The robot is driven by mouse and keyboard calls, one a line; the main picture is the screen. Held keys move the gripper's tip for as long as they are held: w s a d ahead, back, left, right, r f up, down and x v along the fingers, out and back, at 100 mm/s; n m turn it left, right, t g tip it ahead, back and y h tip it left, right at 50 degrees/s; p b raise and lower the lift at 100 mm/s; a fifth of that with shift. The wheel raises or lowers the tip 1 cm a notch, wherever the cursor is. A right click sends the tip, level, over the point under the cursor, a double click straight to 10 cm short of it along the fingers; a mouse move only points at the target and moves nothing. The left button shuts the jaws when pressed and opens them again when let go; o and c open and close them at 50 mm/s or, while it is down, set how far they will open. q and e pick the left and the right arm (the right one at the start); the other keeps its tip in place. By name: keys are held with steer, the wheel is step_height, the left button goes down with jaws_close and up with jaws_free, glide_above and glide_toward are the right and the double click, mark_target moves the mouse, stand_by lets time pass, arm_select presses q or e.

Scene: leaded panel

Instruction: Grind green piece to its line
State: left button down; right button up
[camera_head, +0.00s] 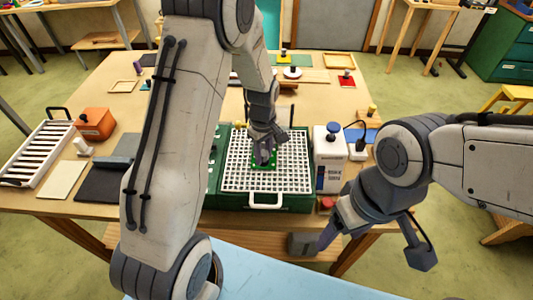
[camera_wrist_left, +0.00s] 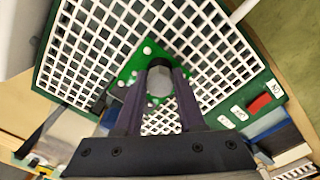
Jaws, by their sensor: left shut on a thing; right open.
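The green piece (camera_head: 257,166) lies on the white grid (camera_head: 232,178) of the green grinder box (camera_head: 222,201). In the left wrist view the green piece (camera_wrist_left: 128,73) has several white dots and a grey round knob-like part (camera_wrist_left: 160,82) standing up from it. My left gripper (camera_head: 265,155) points down over the piece, and its fingers (camera_wrist_left: 160,95) are closed around that grey part. The fingers hide part of the piece, and I cannot make out its line or the grinding bit. My right gripper (camera_head: 375,246) is open and empty, in front of the table's right side.
A white container with a blue knob (camera_head: 332,152) stands right of the grinder. A red switch (camera_wrist_left: 260,103) is on the box's edge. At left are a slotted rack (camera_head: 38,152), an orange box (camera_head: 95,123) and dark sheets (camera_head: 100,183). Yellow and red knobbed pieces (camera_head: 346,80) lie behind.

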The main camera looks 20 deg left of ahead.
mark_target(275, 162)
arm_select(q)
steer(key=shift+s+a, duration=0.2)
steer(key=shift+a, duration=0.65)
steer(key=shift+d, duration=0.15)
steer(key=shift+w+d, duration=0.25)
steer(key=shift+d, duration=0.35)
steer(key=shift+w+d, duration=0.25)
steer(key=shift+d, duration=0.35)
steer(key=shift+d, duration=0.15)
steer(key=shift+w+d, duration=0.15)
steer(key=shift+d, duration=0.5)
steer(key=shift+w+d, duration=0.15)
steer(key=shift+d, duration=0.45)
steer(key=shift+a, duration=0.2)
steer(key=shift+s+a, duration=0.15)
steer(key=shift+a, duration=0.45)
steer(key=shift+s+a, duration=0.15)
steer(key=shift+a, duration=0.45)
steer(key=shift+a, duration=0.2)
